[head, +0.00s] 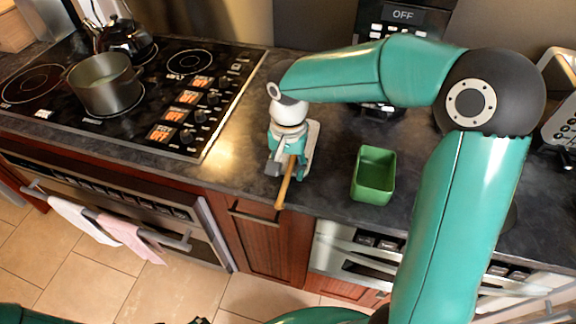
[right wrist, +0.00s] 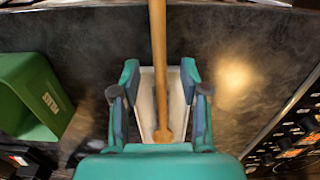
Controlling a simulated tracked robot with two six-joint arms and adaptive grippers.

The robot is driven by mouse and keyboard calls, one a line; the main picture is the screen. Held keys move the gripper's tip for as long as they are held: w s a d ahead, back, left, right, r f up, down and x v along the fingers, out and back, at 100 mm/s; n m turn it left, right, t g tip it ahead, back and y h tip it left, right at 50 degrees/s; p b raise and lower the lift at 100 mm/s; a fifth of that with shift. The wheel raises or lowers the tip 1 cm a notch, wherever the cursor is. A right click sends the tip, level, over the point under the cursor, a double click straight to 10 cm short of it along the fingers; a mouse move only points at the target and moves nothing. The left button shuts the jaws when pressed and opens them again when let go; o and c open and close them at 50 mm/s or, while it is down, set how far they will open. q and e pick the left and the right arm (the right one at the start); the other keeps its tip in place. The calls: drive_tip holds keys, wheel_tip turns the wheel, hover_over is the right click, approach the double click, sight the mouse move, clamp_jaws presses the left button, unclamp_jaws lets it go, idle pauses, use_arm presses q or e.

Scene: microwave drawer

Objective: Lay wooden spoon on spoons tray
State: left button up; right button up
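The wooden spoon (head: 285,187) shows as a light brown stick running from my right gripper toward the counter's front edge. In the right wrist view the spoon (right wrist: 159,60) runs lengthwise over the pale spoons tray (right wrist: 147,105), its near end within the tray's outline. The tray also shows beside the gripper in the head view (head: 312,137). My right gripper (head: 283,165) is low over the tray. Its fingers (right wrist: 160,100) stand apart on either side of the spoon, with gaps to it. Only a dark bit of my left gripper (head: 199,321) shows at the bottom edge.
A green box (head: 373,176) stands right of the tray on the dark counter. A cooktop (head: 190,100) with a pot (head: 105,85) and a kettle (head: 126,38) lies to the left. A microwave (head: 400,18) is behind. Towels (head: 130,237) hang on the oven handle below.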

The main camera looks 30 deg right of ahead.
idle(0.3)
drive_tip(key=o, duration=0.6)
drive_tip(key=shift+c, duration=0.2)
drive_tip(key=shift+r, duration=0.1)
